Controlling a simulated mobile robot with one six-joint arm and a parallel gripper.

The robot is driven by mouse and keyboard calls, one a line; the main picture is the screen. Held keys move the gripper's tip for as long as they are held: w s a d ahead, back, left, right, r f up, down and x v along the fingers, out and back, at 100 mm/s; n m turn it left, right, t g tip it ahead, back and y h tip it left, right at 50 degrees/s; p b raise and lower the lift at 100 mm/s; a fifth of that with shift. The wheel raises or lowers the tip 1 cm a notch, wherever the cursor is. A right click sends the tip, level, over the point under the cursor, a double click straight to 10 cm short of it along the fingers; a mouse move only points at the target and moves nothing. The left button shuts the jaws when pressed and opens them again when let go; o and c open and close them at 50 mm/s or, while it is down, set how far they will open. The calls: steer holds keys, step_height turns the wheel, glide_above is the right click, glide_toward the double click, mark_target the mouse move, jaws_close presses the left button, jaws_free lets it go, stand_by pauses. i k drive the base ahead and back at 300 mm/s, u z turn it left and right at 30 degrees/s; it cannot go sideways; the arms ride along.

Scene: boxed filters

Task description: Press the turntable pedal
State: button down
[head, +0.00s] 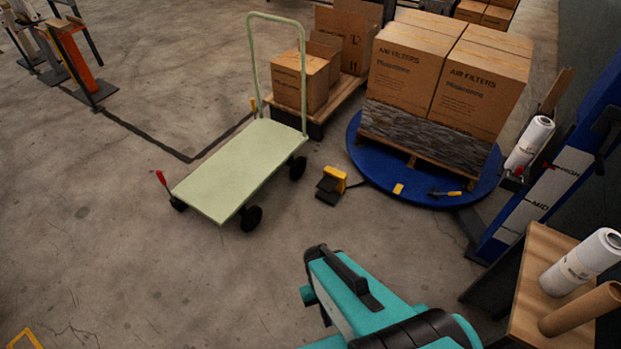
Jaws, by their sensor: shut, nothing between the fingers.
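The turntable pedal (332,184) stands on the concrete floor near the middle of the head view. It has a yellow hood and a black base, and a thin cable seems to run from it toward the turntable. The round blue turntable (374,177) is to its right. My teal arm shows at the bottom of the view, in front of the pedal and apart from it in the picture. I cannot make out my gripper's fingers.
A pale green cart (235,170) with a red-handled lever stands left of the pedal. Wrapped air filter boxes (445,75) sit on a pallet on the turntable. A wooden bench with rolls (585,262) is at lower right. The floor in front of the pedal is clear.

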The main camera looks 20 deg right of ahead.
mark_target(328, 184)
steer(key=u, duration=0.45)
steer(key=i, duration=1.6)
steer(key=z, duration=0.2)
